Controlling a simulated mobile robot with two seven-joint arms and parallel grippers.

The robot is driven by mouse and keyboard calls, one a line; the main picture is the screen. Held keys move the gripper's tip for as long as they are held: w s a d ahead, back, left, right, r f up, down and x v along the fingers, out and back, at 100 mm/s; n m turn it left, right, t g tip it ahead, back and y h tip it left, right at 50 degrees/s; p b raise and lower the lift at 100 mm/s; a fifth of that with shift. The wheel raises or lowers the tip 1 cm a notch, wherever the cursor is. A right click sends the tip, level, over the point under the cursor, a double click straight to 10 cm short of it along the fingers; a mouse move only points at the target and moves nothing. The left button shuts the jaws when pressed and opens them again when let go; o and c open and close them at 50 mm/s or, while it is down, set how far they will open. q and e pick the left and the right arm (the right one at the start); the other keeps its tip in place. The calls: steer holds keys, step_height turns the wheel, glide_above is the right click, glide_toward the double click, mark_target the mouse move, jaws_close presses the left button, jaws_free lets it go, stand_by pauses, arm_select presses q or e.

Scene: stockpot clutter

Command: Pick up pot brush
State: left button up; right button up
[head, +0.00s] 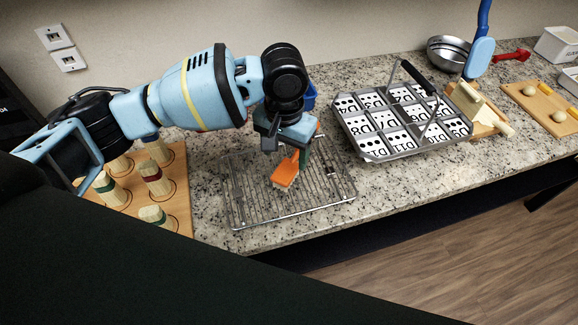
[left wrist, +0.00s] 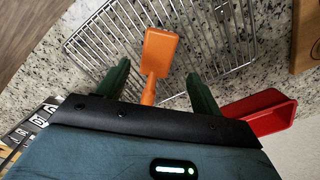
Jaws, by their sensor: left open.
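The pot brush is orange with pale bristles (head: 285,172). It is at the wire rack (head: 240,205), its head low over the bars and its handle running up toward my left gripper. My left gripper (head: 287,153) is open and points down above the rack. In the left wrist view, the brush (left wrist: 159,52) shows between the two dark green fingers (left wrist: 158,78), with gaps on both sides. Its handle runs back under the gripper body, where its end is hidden. I cannot tell whether the brush touches the rack. My right gripper is not in view.
A wooden board (head: 178,200) with several pegs stands left of the rack. A metal tray of number cards (head: 375,153) with a raised handle is close on the right. A red container (left wrist: 262,112) is near the fingers in the wrist view. A metal bowl (head: 447,50) stands farther right.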

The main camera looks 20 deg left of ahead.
mark_target(288, 167)
arm_select(q)
steer(key=f, duration=0.5)
steer(key=shift+d, duration=0.25)
steer(key=c, duration=1.1)
steer(key=shift+r, duration=0.1)
